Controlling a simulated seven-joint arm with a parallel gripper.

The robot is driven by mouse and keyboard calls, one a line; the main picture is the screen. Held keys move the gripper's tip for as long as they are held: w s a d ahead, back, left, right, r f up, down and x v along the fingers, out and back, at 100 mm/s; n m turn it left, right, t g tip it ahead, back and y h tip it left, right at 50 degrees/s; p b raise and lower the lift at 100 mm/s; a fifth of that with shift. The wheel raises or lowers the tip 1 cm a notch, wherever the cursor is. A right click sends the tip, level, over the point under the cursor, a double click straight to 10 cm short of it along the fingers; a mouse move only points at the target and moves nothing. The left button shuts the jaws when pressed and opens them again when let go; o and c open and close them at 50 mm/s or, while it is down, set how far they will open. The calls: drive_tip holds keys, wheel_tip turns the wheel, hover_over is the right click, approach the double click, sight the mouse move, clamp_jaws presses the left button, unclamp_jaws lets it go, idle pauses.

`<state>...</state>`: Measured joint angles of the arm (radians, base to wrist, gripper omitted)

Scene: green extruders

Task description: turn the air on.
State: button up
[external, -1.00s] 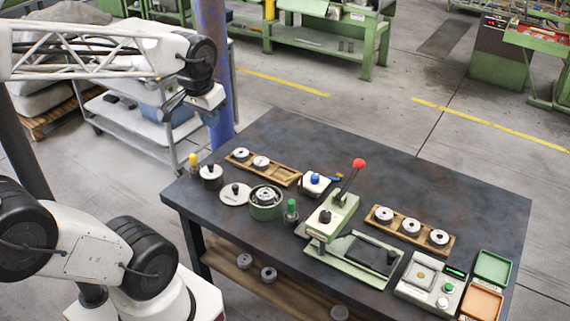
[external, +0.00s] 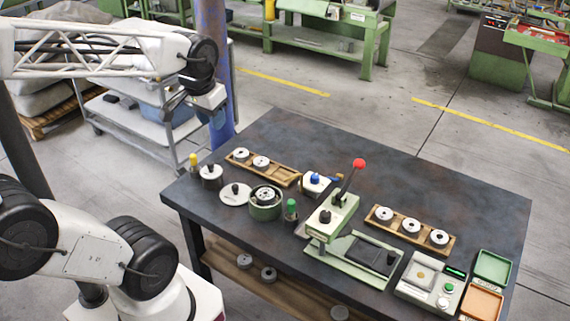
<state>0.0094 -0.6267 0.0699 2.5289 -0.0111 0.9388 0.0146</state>
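A small white unit with a blue knob (external: 315,181) stands near the middle of the dark workbench, behind the green lever press. My gripper (external: 216,120) hangs high at the left, near the bench's back left corner in the picture, well apart from the blue knob. Its fingers are small and dark against the cart, and their opening is unclear. I see nothing held in it.
Wooden racks with metal discs (external: 411,226), a green round fixture (external: 265,207), a green-capped bottle (external: 291,210) and a button box (external: 430,284) stand around. The bench's back right is clear.

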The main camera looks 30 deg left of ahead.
drive_tip(key=shift+o, duration=1.1)
drive_tip(key=shift+w+d, duration=0.1)
drive_tip(key=shift+w, duration=0.2)
drive_tip(key=shift+o, duration=1.1)
drive_tip(key=w+d+f, duration=0.1)
drive_tip(key=w+f, duration=0.1)
drive_tip(key=w, duration=0.5)
drive_tip(key=shift+w+d+f+g, duration=0.3)
drive_tip(key=shift+w+f, duration=0.05)
drive_tip(key=n+g, duration=0.2)
hover_over(315, 176)
drive_tip(key=f, duration=2.3)
drive_tip(key=shift+a, duration=0.35)
drive_tip(key=shift+d+f, duration=0.1)
drive_tip(key=shift+f, duration=0.1)
drive_tip(key=shift+f, duration=0.1)
drive_tip(key=shift+d+f, duration=0.15)
drive_tip(key=shift+f, duration=3.65)
